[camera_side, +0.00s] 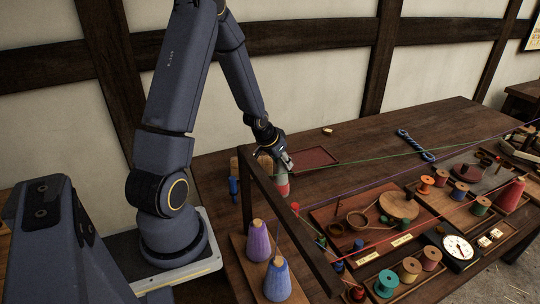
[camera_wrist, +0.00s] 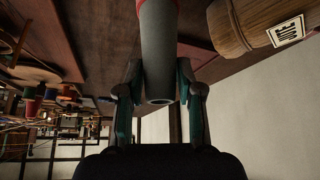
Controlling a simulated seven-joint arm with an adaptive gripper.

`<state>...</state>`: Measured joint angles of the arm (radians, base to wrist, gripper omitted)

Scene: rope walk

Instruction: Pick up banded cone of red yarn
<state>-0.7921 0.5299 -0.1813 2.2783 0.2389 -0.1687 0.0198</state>
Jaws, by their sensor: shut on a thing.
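The banded cone of red yarn (camera_side: 283,188) is behind the dark wooden frame, below my gripper (camera_side: 284,164). Its lower part shows red, with a paler part above. In the wrist view my gripper (camera_wrist: 159,78) has its two fingers on either side of the cone's grey part (camera_wrist: 158,45), shut on it. The open hollow end of the cone faces the camera, and a little red shows at the top edge. I cannot tell whether its base touches the table.
A dark wooden frame (camera_side: 290,222) stands in front of the cone. A purple cone (camera_side: 258,242) and a blue cone (camera_side: 277,280) stand nearer the camera. A wooden barrel (camera_wrist: 250,22) with a label is close by. A shallow red tray (camera_side: 312,157) lies behind; colored yarns stretch rightward.

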